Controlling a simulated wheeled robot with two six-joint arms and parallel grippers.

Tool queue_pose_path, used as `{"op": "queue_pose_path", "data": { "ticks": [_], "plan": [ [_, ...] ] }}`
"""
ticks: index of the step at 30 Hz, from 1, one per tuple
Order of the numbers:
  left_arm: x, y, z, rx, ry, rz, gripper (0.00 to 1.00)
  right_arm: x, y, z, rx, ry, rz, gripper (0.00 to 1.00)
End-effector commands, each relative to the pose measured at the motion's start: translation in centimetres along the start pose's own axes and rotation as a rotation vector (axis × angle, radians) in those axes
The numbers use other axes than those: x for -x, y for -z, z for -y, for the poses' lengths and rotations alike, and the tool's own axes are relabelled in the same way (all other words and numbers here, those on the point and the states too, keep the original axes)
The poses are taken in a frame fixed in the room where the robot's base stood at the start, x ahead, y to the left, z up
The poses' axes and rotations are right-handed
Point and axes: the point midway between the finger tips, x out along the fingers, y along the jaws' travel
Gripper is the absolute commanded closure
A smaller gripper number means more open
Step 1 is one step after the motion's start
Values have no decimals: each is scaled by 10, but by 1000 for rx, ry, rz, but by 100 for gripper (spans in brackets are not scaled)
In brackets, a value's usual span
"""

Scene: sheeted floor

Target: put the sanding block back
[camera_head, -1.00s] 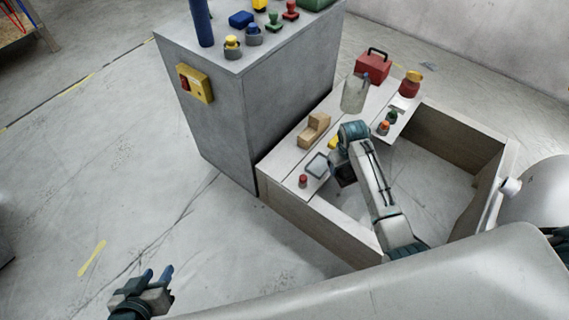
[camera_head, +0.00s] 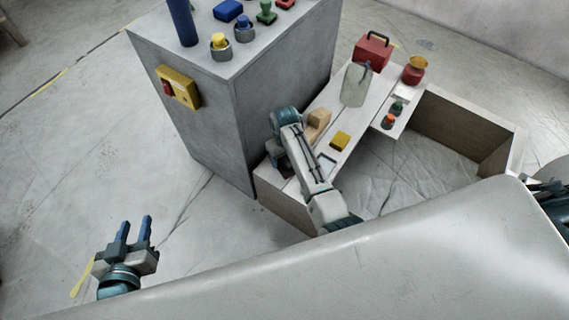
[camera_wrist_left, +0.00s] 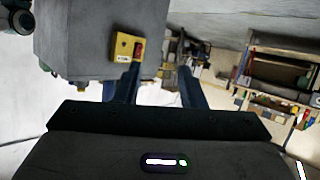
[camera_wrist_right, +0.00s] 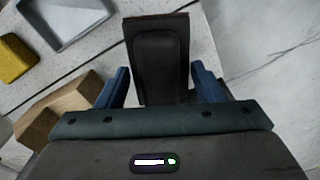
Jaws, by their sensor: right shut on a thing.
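My right gripper (camera_head: 278,165) is over the near left end of the white bench top (camera_head: 358,118). In the right wrist view its fingers (camera_wrist_right: 163,85) are shut on a dark block with a brown edge, which looks like the sanding block (camera_wrist_right: 160,62). In the head view my arm hides most of this block. My left gripper (camera_head: 135,230) is open and empty over the floor, far from the bench; its spread fingers show in the left wrist view (camera_wrist_left: 158,85).
A wooden stepped block (camera_head: 318,122), a yellow block (camera_head: 340,140) and a grey shallow tray (camera_wrist_right: 68,18) lie near the right gripper. A translucent bottle (camera_head: 356,84), red toolbox (camera_head: 372,52) and red jar (camera_head: 413,70) stand farther back. A grey cabinet (camera_head: 215,110) adjoins the bench.

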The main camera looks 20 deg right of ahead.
Motion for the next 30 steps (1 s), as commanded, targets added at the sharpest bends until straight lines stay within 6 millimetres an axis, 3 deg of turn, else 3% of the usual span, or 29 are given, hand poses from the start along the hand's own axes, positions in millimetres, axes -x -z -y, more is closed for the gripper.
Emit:
{"op": "queue_pose_path", "data": {
  "ticks": [8,15,18,26,27,30],
  "plan": [
    [-6,26,1,-18,2,-131,64,-14,0,0,0,0,-1,57],
    [-7,73,2,-51,4,-368,64,-38,0,0,-1,-1,0,57],
    [-5,85,2,-58,3,-426,64,-43,0,0,-1,-1,-1,57],
    [-4,89,1,-61,3,-446,64,-44,0,0,-1,0,-2,57],
    [-4,89,1,-61,3,-446,64,-44,0,0,-1,0,-1,33],
    [-4,89,1,-61,3,-445,64,-44,0,0,0,0,-1,17]
  ]
}}
